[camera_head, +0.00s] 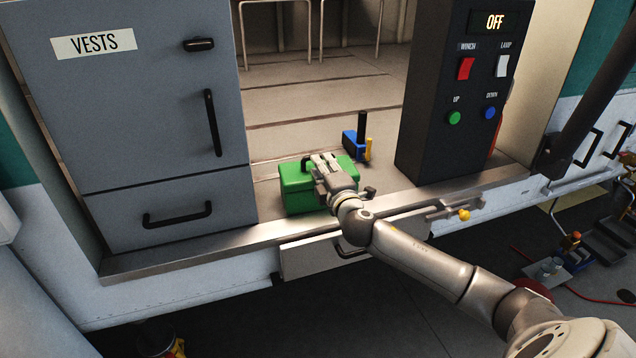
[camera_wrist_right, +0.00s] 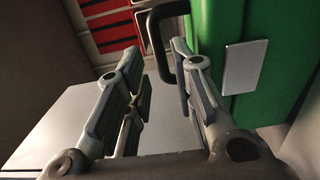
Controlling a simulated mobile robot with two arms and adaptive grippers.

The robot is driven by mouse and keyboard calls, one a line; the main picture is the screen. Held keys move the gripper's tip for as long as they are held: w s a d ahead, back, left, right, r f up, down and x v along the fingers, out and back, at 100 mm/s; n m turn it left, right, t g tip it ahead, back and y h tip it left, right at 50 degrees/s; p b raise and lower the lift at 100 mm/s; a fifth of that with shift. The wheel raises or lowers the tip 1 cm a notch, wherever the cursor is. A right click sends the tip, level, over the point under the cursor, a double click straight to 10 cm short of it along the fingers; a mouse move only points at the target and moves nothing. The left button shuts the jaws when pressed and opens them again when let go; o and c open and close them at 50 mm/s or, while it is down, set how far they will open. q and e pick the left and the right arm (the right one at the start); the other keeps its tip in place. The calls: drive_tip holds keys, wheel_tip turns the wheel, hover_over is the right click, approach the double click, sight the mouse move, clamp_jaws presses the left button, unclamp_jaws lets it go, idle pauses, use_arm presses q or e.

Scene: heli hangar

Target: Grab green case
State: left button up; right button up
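The green case (camera_head: 296,190) sits on the raised floor near the metal sill, between the grey cabinet and the black control box. Its black handle (camera_head: 306,162) is at its top. My right gripper (camera_head: 322,164) is at the top of the case, beside the handle. In the right wrist view my right gripper (camera_wrist_right: 160,82) has its fingers apart. The handle (camera_wrist_right: 154,40) shows at the fingertips, close to the right-hand finger. I cannot tell whether they touch. The green case (camera_wrist_right: 218,40) fills the upper right there. My left gripper is not in view.
The grey VESTS cabinet (camera_head: 140,100) stands left of the case. The black control box (camera_head: 450,110) stands to the right. A small blue item (camera_head: 350,143) with a black upright part and a yellow piece is just behind. The metal sill (camera_head: 220,238) runs in front.

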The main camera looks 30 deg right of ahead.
drive_tip(key=shift+w+d, duration=0.15)
drive_tip(key=shift+w, duration=0.15)
drive_tip(key=shift+p+x, duration=0.85)
drive_tip(key=shift+x, duration=1.45)
drive_tip(key=shift+d+f, duration=0.1)
drive_tip(key=shift+d, duration=0.05)
clamp_jaws()
